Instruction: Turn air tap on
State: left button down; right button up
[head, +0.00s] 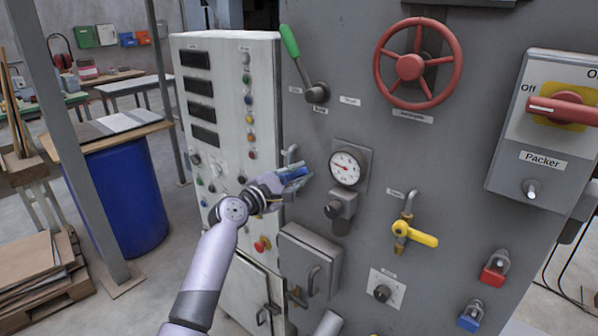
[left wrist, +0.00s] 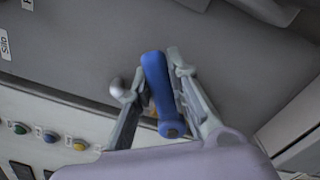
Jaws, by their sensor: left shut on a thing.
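A tap with a blue lever handle (head: 296,172) is on the left side of the grey machine front, left of the round gauge. Its bent metal pipe (head: 291,154) shows just above the handle. My left gripper (head: 284,180) is shut on this blue handle. In the left wrist view the blue handle (left wrist: 160,90) lies between the two fingers (left wrist: 149,78), tilted a little from upright. The fingers cover part of the tap body. A second tap with a yellow handle (head: 414,235) is further right, its handle roughly level. The tap labels are too small to read. My right gripper is not in view.
A gauge (head: 345,168) sits close right of the left gripper. A green-handled lever (head: 291,42) and a red handwheel (head: 410,67) are above. A white button cabinet (head: 222,60) stands to the left. A grey box (head: 310,262) juts out below.

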pick_arm(q)
jog(key=shift+f, duration=0.1)
jog(key=c, duration=1.5)
grip_release()
jog(key=v, duration=1.2)
jog(key=shift+c, duration=0.2)
